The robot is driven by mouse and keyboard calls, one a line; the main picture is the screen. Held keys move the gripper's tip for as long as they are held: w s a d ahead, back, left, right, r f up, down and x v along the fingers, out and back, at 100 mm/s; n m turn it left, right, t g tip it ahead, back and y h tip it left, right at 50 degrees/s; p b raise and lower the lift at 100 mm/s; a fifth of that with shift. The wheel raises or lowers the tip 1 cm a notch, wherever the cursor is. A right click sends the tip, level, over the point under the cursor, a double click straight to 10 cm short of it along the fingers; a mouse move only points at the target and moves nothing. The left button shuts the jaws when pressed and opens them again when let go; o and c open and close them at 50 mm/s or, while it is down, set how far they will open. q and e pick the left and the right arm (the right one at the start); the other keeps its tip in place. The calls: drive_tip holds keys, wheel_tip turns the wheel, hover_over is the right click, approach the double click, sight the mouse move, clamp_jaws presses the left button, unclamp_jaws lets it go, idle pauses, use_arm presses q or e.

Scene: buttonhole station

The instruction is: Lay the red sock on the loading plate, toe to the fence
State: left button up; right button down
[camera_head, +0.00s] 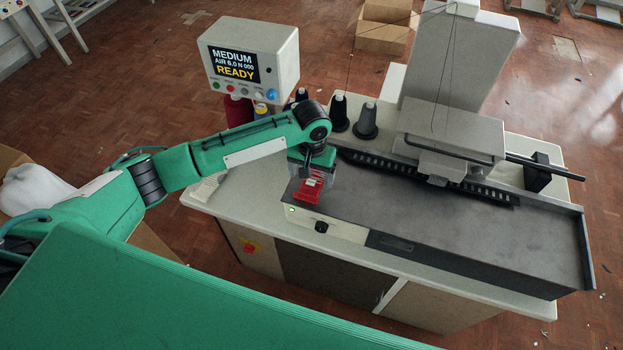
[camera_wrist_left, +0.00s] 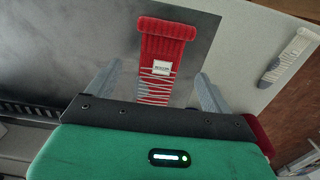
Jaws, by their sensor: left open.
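The red sock (camera_head: 308,189) lies at the left end of the dark grey loading plate (camera_head: 460,235). In the left wrist view the sock (camera_wrist_left: 167,42) shows a ribbed cuff, white zigzag lines and a white label; its far end is hidden under the gripper body. My left gripper (camera_head: 313,161) is over the sock. In the wrist view its fingers (camera_wrist_left: 157,84) are open, one on each side of the sock, with gaps visible. A dark toothed strip (camera_head: 430,178) runs along the plate's back edge. My right gripper is not in view.
The sewing machine head (camera_head: 450,130) stands behind the plate. A display box (camera_head: 254,59) reads READY. Thread cones (camera_head: 365,120) stand behind the strip. A pale ribbed item (camera_head: 207,187) lies on the tabletop at left. Most of the plate right of the sock is clear.

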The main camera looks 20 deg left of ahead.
use_arm(q)
wheel_tip(320, 180, up, 10)
drive_tip(key=b, duration=0.1)
drive_tip(key=shift+f+b, duration=0.15)
drive_tip(key=shift+b, duration=0.15)
